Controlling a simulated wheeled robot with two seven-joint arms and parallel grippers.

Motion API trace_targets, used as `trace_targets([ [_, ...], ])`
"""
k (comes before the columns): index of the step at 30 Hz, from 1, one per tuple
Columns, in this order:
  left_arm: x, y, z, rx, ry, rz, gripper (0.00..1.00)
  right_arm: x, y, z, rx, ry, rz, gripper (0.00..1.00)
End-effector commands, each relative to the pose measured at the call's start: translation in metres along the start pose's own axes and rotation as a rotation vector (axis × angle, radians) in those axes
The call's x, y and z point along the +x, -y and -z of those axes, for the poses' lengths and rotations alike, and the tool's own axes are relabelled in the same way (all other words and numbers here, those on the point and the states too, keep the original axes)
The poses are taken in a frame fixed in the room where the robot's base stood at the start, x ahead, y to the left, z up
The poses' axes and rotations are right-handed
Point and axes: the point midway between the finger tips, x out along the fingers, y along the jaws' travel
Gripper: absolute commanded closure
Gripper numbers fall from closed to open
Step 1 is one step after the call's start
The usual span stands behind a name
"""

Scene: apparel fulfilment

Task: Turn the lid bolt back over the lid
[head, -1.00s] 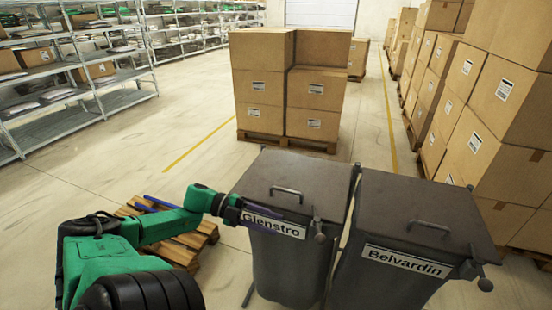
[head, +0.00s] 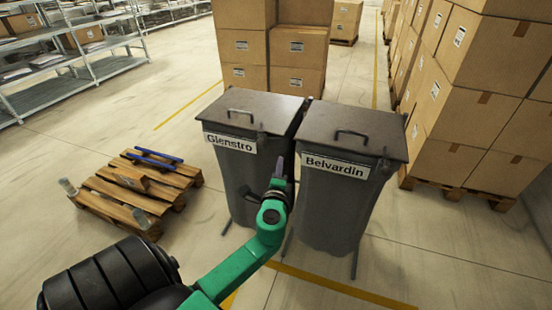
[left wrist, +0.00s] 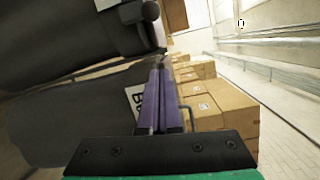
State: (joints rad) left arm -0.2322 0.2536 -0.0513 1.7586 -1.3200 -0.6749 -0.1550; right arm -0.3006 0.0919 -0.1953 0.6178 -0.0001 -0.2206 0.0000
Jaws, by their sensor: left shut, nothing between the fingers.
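Two dark grey bins with closed lids stand side by side: the Glenstro bin (head: 240,185) on the left and the Belvardin bin (head: 330,215) on the right. A small bolt (head: 385,163) shows at the front right of the Belvardin lid (head: 360,126). The Glenstro lid (head: 255,107) has its front right corner by my gripper; its bolt is not clear in the head view. In the left wrist view a dark round-ended bolt (left wrist: 150,12) lies beyond the fingertips. My left gripper (head: 281,165) is shut and empty, in front of the gap between the bins. My right gripper is out of view.
A wooden pallet (head: 110,215) lies on the floor left of the bins. Stacked cartons (head: 245,48) stand behind, and more cartons (head: 440,150) stand at the right. Shelves (head: 65,65) line the far left. The floor in front of the bins is clear.

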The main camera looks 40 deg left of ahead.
Motion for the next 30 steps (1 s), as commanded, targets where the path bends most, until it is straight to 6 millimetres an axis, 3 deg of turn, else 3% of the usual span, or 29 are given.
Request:
trace_targets([
  [6, 0.042, 0.002, -0.001, 0.002, 0.001, 0.000, 1.00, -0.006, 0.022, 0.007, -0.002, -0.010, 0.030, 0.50],
  [14, 0.097, 0.000, -0.003, 0.003, -0.001, -0.003, 1.00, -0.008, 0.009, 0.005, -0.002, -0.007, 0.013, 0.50],
  [16, 0.088, 0.002, -0.019, 0.006, -0.001, -0.006, 1.00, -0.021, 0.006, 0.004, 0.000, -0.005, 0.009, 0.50],
  [21, 0.082, 0.000, -0.036, 0.002, -0.003, -0.005, 1.00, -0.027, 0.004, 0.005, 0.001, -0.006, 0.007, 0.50],
  [30, 0.080, -0.002, -0.038, 0.001, -0.003, -0.004, 1.00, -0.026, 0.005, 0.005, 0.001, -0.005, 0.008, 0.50],
])
